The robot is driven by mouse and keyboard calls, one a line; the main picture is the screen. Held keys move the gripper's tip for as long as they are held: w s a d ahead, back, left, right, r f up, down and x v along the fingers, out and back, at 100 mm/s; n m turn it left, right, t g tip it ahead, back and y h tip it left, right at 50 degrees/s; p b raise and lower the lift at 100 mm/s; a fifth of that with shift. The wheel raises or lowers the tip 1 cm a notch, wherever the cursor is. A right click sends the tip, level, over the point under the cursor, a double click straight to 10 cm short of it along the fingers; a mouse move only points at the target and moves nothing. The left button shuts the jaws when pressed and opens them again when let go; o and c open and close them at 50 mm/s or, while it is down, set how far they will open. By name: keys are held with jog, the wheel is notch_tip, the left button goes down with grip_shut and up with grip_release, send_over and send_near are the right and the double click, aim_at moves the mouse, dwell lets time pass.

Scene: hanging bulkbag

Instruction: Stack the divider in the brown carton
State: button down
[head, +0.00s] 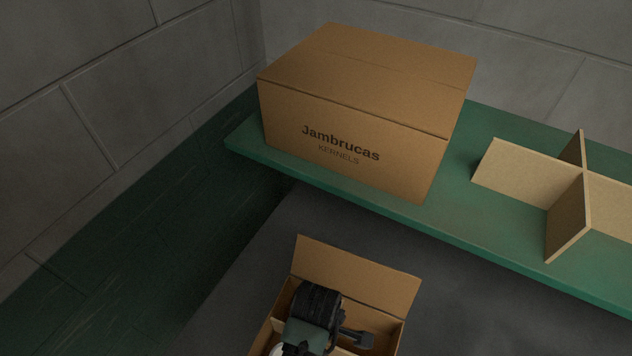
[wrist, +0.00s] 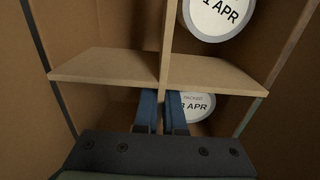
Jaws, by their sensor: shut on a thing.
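The open brown carton (head: 358,278) is at the bottom of the head view, one flap standing up at its far side. It fills the wrist view with its walls (wrist: 100,22) around the divider. The divider (wrist: 110,66) is a pale crossed board, seen from above between the carton walls. My gripper (wrist: 163,97) is shut on one panel of the divider near the crossing, with a blue finger on each side. In the head view my gripper is over and partly inside the carton, and hides much of its inside. I cannot tell whether the divider rests on anything.
Round white items with date labels (wrist: 219,14) (wrist: 196,108) show in the carton's cells. A closed Jambrucas Kernels box (head: 345,125) and another crossed divider (head: 520,172) stand on the green shelf (head: 458,205) behind. Grey block walls enclose the left and back.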

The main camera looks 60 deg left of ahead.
jog(key=shift+f, duration=2.05)
jog(key=shift+f, duration=0.1)
jog(key=shift+f, duration=0.3)
jog(key=c, duration=1)
grip_release()
jog(key=shift+r, duration=0.2)
notch_tip(320, 180, up, 12)
jog(key=shift+r, duration=0.2)
jog(key=shift+r, duration=0.1)
